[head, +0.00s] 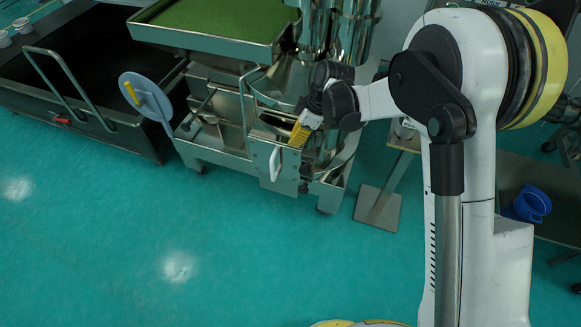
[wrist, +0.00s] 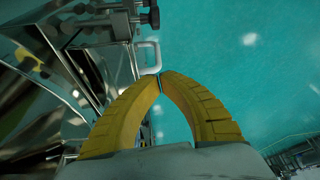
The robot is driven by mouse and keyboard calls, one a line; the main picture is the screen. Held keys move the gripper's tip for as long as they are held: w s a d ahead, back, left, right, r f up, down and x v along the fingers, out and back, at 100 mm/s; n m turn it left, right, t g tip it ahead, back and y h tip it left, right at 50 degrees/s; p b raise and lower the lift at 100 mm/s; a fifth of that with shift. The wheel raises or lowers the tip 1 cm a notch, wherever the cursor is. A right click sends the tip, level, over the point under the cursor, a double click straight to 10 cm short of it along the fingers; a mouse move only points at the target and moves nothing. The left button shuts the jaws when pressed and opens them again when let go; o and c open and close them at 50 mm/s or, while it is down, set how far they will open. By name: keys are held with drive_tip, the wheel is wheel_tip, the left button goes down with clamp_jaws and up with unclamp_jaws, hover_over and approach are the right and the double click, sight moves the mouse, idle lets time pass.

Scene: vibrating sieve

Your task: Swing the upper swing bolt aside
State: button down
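Two dark bolt knobs (wrist: 150,17) stick out side by side from a metal bracket at the top of the wrist view. They look like the swing bolts; I cannot tell which is the upper one. In the head view, small dark knobs (head: 304,186) show at the right edge of the front panel of the steel machine. My gripper (wrist: 160,75) has its yellow fingers together at the tips, with nothing visible between them. Its tips show apart from the knobs, near a pale handle (wrist: 149,56). In the head view my gripper (head: 297,138) is in front of the machine, above the knobs.
The pale handle (head: 275,163) stands on the front panel, left of the knobs. A green-topped tray (head: 215,45) is on the machine. A grey disc with a yellow grip (head: 146,96) and a dark bin (head: 85,135) are to the left. The teal floor (head: 180,250) in front is clear.

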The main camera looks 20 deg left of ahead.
drive_tip(key=shift+d, duration=0.15)
drive_tip(key=shift+f, duration=0.1)
wheel_tip(320, 180, down, 11)
drive_tip(key=b, duration=0.6)
drive_tip(key=shift+d, duration=0.15)
idle(0.3)
